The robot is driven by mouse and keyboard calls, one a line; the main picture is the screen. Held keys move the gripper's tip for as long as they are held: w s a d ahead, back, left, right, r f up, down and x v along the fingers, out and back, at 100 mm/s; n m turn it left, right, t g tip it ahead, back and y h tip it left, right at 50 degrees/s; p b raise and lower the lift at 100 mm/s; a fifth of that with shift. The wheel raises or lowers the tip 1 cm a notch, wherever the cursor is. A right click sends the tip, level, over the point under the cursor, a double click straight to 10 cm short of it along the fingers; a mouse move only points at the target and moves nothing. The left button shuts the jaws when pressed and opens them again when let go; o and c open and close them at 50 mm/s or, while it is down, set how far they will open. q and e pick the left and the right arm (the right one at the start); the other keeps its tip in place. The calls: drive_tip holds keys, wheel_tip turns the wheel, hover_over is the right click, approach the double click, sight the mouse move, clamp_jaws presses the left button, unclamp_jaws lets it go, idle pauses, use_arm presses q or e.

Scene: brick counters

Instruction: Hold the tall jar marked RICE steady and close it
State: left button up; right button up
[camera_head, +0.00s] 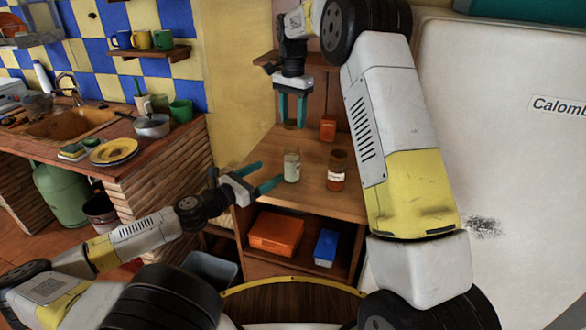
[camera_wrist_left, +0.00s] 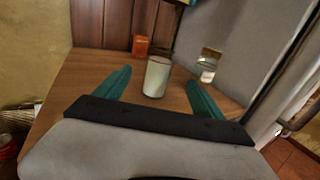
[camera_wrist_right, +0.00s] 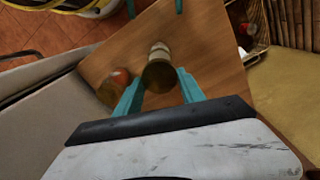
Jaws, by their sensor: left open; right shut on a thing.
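A tall glass jar with white contents (camera_head: 291,166) stands upright and uncovered on the wooden shelf top; I cannot read a mark on it. It also shows in the left wrist view (camera_wrist_left: 156,77). My left gripper (camera_head: 270,173) is open, its fingers pointing at the jar from the left; in the left wrist view the jar appears between the fingertips, with gaps on both sides. My right gripper (camera_head: 291,120) points down, shut on a round lid (camera_head: 291,125), behind and above the jar. The lid looks dark in the right wrist view (camera_wrist_right: 158,77), partly covering the jar (camera_wrist_right: 160,50).
A small orange box (camera_head: 328,130) sits at the back of the wooden top (camera_head: 312,203). Below are an orange bin (camera_head: 276,233) and a blue box (camera_head: 326,248). A white fridge (camera_head: 500,150) stands right.

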sight(292, 159)
use_arm(q)
drive_tip(key=x, duration=1.1)
drive_tip(key=shift+w+d, duration=0.25)
clamp_jaws()
